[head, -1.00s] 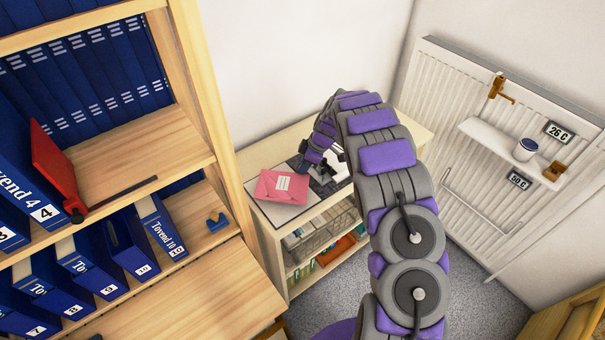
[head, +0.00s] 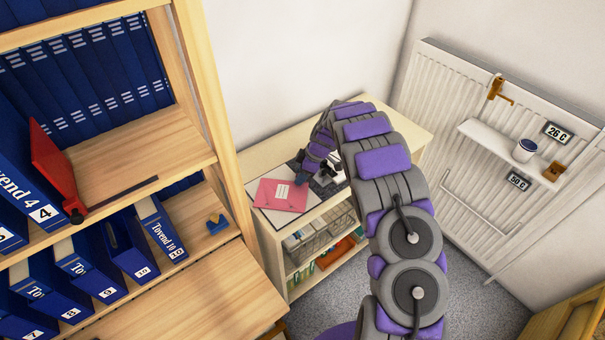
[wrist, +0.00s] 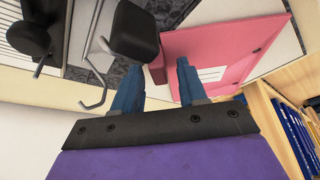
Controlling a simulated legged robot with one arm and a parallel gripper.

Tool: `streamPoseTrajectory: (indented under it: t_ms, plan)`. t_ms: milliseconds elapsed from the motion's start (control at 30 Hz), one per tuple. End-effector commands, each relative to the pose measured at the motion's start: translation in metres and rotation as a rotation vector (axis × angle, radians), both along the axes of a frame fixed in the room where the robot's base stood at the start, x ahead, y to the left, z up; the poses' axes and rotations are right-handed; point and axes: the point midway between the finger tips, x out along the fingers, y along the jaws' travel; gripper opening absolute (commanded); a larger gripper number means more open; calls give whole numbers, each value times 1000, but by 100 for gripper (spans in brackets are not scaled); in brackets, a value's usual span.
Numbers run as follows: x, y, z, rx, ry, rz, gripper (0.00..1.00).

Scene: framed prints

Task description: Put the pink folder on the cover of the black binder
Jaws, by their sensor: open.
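The pink folder (head: 287,186) with a white label lies on the low cabinet in the head view, over a pale panel with a dark border. That panel looks like the black binder's opened cover (head: 263,215). The wrist view shows the folder (wrist: 225,50) at upper right, and the binder's speckled grey inside (wrist: 90,50) with bent metal rings. My gripper (head: 302,172) is at the folder's far right edge. In the wrist view its blue fingers (wrist: 157,75) are spread, with the folder's dark red edge showing between them. Their exact clearance is hard to judge.
A black knob-like object (wrist: 135,32) stands close by my fingers. A wooden shelf (head: 140,150) with blue binders is at left. A radiator (head: 500,150) with a small shelf is at right. The cabinet's right top (head: 400,140) is clear.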

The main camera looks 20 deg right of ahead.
Motion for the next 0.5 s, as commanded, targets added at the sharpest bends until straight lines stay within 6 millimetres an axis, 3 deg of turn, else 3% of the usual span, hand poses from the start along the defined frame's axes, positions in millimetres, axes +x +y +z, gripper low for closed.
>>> streamPoseTrajectory:
  t_ms: [267,500]
  plan:
    - [0,-3,6,2,-1,0,42]
    - [-4,-14,37,1,-3,-3,42]
